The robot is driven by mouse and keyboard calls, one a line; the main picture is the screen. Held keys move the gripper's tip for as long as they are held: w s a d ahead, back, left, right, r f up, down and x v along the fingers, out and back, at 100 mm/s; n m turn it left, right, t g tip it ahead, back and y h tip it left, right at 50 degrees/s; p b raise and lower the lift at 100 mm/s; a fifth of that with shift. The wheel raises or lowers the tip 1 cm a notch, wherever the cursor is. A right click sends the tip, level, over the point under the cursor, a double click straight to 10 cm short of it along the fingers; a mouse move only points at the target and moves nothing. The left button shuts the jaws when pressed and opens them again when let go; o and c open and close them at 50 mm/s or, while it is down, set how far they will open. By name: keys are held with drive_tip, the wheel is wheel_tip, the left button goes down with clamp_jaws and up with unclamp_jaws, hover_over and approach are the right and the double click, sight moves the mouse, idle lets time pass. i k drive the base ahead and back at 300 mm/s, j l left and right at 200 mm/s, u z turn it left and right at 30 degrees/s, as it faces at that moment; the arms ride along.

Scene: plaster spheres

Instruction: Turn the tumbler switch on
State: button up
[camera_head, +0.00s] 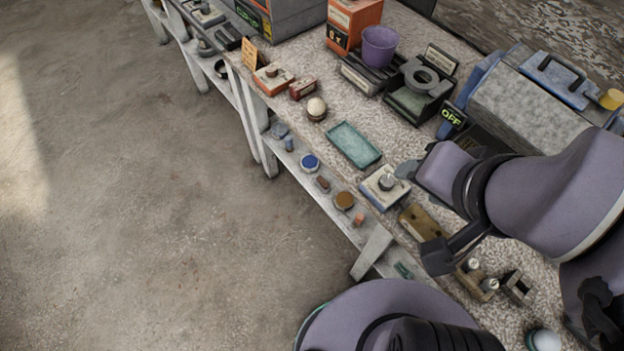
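A small white box with a grey knob-like part on top (385,186) sits near the front edge of the bench; it may be the tumbler switch, but its lever is too small to make out. A dark sign reading "OFF" (452,115) stands behind it, to the upper right. My arm reaches in from the right, and my gripper (408,171) is at the right side of the white box, close to its knob. I cannot tell whether they touch. The fingers are mostly hidden by my arm, so their opening does not show.
A teal tray (354,145) lies left of the white box. A brown block (423,223) and a base with metal posts (477,277) lie nearer. A large grey-and-blue machine (530,100) stands behind my arm. A lower shelf holds several small items. Open floor (130,200) is at left.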

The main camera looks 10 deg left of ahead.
sight(387, 182)
drive_tip(key=u, duration=0.15)
drive_tip(key=k, duration=0.3)
drive_tip(key=i+j+z, duration=0.2)
drive_tip(key=z, duration=0.2)
drive_tip(key=i+j+z, duration=0.3)
drive_tip(key=z, duration=0.15)
drive_tip(key=i, duration=0.05)
